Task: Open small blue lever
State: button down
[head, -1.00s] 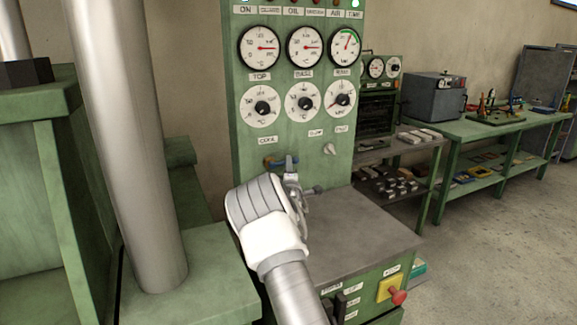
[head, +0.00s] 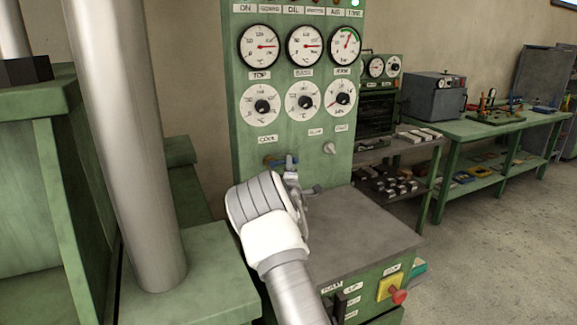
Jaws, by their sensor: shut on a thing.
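The small blue lever (head: 276,161) is on the lower left of the green control panel, below the label "COOL". Only a short stretch of blue shows, with a brass-coloured bit at its left end. My gripper (head: 290,168) is at the lever's right part, its fingertips up against the panel front. It is shut on the lever, as far as this view shows. My wrist and arm cover the area below, so the finger contact is partly hidden.
The green panel (head: 245,120) carries several round gauges and dials. A grey knob (head: 329,148) sits right of the lever. A grey worktop (head: 365,230) juts out below. A thick metal column (head: 140,150) stands at left. A red button (head: 398,296) is on the lower front.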

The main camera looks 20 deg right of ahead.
jog(key=f+m+g+b, duration=0.1)
jog(key=m, duration=0.2)
jog(key=a+f+m+g+y+b, duration=0.1)
jog(key=m+b, duration=0.1)
jog(key=m, duration=0.1)
jog(key=a+f+m+g+b, duration=0.1)
jog(key=f+m, duration=0.1)
jog(key=m, duration=0.1)
jog(key=shift+a+g+y+b, duration=0.1)
jog(key=shift+g+y+b, duration=0.2)
jog(key=shift+b, duration=0.1)
jog(key=shift+s+a+f+m+g+y+b, duration=0.1)
jog(key=shift+a+m+g+y+b, duration=0.15)
jog(key=shift+a+m+y, duration=0.45)
jog(key=shift+w+a+f+m+g+y+b, duration=0.15)
jog(key=shift+a+m+y, duration=0.25)
jog(key=shift+m, duration=0.65)
jog(key=shift+s+a+f+m+g+y+b, duration=0.1)
jog(key=shift+s+a+m+g+y+b, duration=0.15)
jog(key=shift+a+m+y, duration=0.45)
jog(key=shift+w+m, duration=0.1)
jog(key=shift+m, duration=0.15)
jog(key=c, duration=0.8)
grip_release()
jog(key=shift+c, duration=0.2)
jog(key=shift+d, duration=0.1)
